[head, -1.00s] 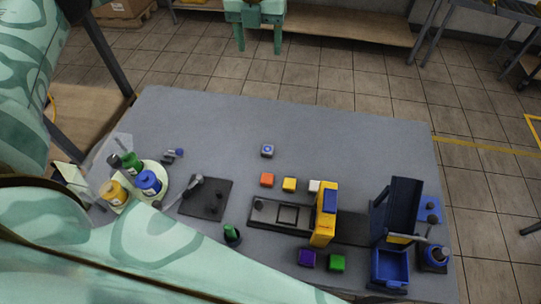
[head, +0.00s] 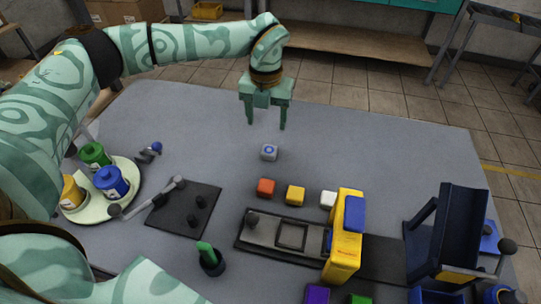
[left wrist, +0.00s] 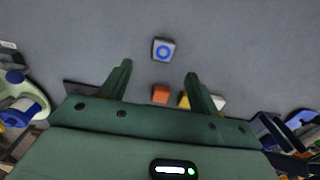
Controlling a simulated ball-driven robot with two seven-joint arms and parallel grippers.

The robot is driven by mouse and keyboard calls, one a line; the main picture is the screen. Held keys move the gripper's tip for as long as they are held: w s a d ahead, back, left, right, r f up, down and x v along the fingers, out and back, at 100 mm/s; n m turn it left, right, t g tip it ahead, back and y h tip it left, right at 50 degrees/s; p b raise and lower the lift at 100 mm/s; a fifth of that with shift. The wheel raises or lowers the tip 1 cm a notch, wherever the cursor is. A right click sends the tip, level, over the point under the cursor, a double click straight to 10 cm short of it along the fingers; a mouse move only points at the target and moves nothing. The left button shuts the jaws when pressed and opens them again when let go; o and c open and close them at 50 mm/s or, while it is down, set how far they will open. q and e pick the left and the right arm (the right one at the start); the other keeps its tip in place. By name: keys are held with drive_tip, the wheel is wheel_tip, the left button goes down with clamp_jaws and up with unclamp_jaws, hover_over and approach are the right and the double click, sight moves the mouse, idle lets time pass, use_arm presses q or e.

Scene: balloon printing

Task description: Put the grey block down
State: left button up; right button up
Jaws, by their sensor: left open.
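The grey block (head: 269,152), with a blue ring mark on its top, sits on the grey table (head: 330,130) behind the row of coloured blocks. It also shows in the left wrist view (left wrist: 163,50), ahead of the fingers and touching neither. My left gripper (head: 266,126) is open and empty, held above the table just behind the block. Its two fingers also show in the left wrist view (left wrist: 160,80), spread apart. My right gripper is out of view.
Orange (head: 265,187), yellow (head: 295,195) and white (head: 328,199) blocks lie in front of the grey one. Paint bottles (head: 111,182) stand on a round tray at left. The table's back right is clear.

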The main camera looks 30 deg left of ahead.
use_arm(q)
hover_over(269, 150)
drive_tip(key=f, duration=0.3)
drive_tip(key=f+b, duration=0.1)
drive_tip(key=shift+w+a+f, duration=0.25)
drive_tip(key=shift+a, duration=0.15)
drive_tip(key=f, duration=0.1)
drive_tip(key=f+b, duration=0.1)
drive_tip(key=f, duration=0.1)
drive_tip(key=f+b, duration=0.1)
drive_tip(key=f, duration=0.1)
drive_tip(key=shift+s+d, duration=0.25)
drive_tip(key=shift+d, duration=0.15)
drive_tip(key=shift+f, duration=0.3)
drive_tip(key=shift+r, duration=0.15)
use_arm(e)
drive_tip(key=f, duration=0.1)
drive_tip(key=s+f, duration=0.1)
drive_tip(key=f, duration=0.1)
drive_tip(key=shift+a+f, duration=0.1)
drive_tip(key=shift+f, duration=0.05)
use_arm(q)
drive_tip(key=c, duration=1.1)
